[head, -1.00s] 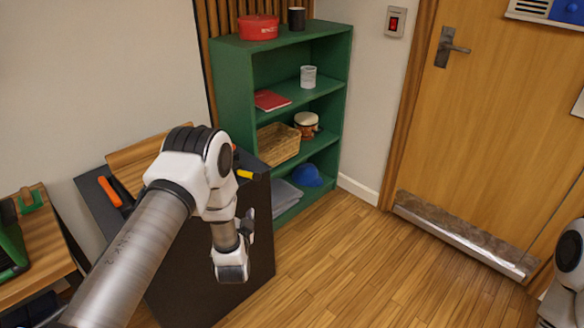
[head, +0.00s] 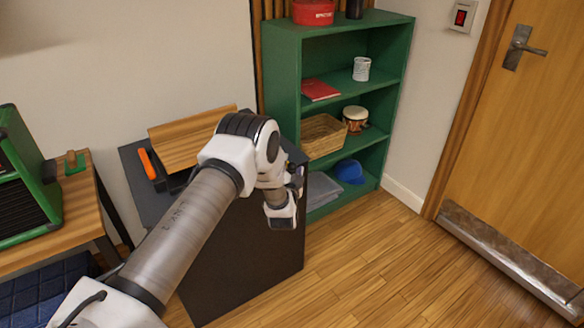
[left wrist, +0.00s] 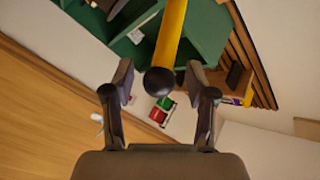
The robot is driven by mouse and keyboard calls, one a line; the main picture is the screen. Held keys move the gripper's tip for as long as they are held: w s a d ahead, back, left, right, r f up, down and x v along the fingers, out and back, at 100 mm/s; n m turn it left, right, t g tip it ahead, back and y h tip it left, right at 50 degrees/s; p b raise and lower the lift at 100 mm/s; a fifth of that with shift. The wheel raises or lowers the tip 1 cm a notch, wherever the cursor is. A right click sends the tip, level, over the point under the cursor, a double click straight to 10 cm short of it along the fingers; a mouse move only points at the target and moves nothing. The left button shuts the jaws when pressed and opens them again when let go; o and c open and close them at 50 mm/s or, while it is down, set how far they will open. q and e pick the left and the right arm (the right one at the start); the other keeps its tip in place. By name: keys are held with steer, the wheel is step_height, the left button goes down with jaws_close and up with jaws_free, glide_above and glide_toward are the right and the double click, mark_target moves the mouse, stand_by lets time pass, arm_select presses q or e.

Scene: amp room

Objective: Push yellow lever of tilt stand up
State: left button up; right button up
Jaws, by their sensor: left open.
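The tilt stand (head: 190,138) shows in the head view as a tilted wooden board on top of a dark cabinet, partly behind my left arm. Its yellow lever is hidden by my arm there. In the left wrist view the yellow lever (left wrist: 171,35) comes down from the top and ends in a black ball knob (left wrist: 159,82). My left gripper (left wrist: 159,73) is open, with one finger on each side of the knob and a visible gap on both sides. I cannot tell how deep the knob sits between the fingers. My right gripper is not in view.
The dark cabinet (head: 240,262) stands under the stand, with an orange-handled item (head: 147,163) on its top. A green shelf (head: 284,80) stands just behind. A wooden table (head: 85,205) is at the left. Floor (head: 370,255) is clear at the right.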

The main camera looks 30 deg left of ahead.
arm_select(q)
jaws_close()
